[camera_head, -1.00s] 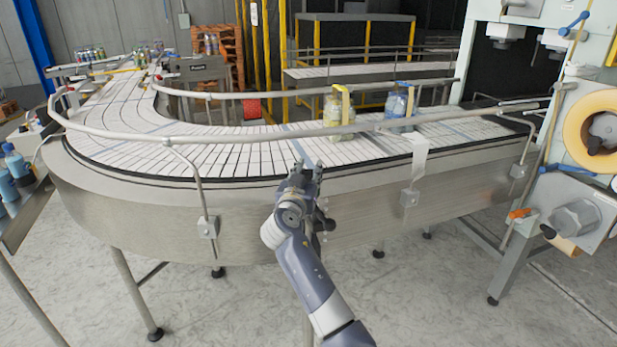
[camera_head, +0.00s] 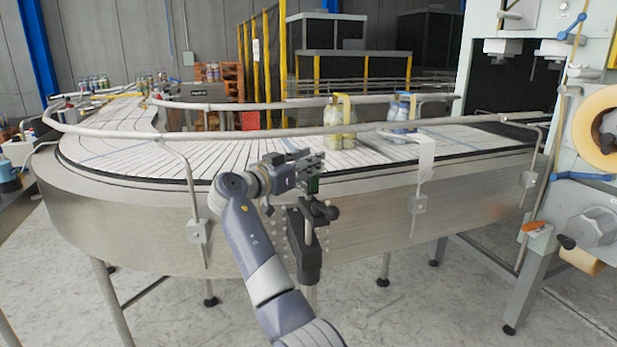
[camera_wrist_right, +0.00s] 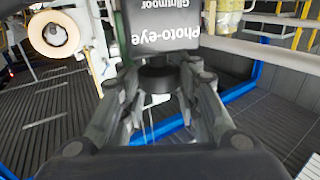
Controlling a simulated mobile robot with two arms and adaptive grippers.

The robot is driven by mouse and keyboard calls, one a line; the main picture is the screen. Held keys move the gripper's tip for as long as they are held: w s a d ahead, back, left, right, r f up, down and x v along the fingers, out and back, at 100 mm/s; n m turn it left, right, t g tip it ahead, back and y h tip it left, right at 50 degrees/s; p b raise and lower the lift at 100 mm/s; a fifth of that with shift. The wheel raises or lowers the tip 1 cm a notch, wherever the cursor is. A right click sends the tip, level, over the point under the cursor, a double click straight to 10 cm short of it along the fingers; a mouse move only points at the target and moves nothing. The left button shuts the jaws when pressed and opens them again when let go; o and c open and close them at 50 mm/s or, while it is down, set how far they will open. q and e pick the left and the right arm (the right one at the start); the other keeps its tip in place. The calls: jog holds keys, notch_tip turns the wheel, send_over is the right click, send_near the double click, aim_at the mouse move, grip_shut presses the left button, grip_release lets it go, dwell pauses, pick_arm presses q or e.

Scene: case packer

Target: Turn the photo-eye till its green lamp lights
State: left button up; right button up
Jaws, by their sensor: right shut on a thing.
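The photo-eye (camera_wrist_right: 165,28) is a dark grey box, its label upside down in the right wrist view. In the head view it is mostly hidden behind my right gripper (camera_head: 314,161), at the top of a black post (camera_head: 304,245) with a side knob (camera_head: 327,212) in front of the conveyor. My left gripper is not in view.
The curved conveyor (camera_head: 110,180) with its metal guard rail (camera_head: 230,134) runs behind the post. Bottle packs (camera_head: 339,125) stand on the belt. A machine with a tape roll (camera_head: 597,128) stands at the right. The floor in front is clear.

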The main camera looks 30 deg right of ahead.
jog(key=shift+f+m+g+h+b, duration=0.2)
jog(key=shift+m+g+h+b, duration=0.1)
jog(key=shift+m+g+b, duration=0.6)
jog(key=shift+g, duration=0.3)
jog(key=o, duration=1)
jog(key=shift+o, duration=0.2)
jog(key=shift+r, duration=0.1)
jog(key=s+a, duration=0.2)
jog(key=a, duration=1)
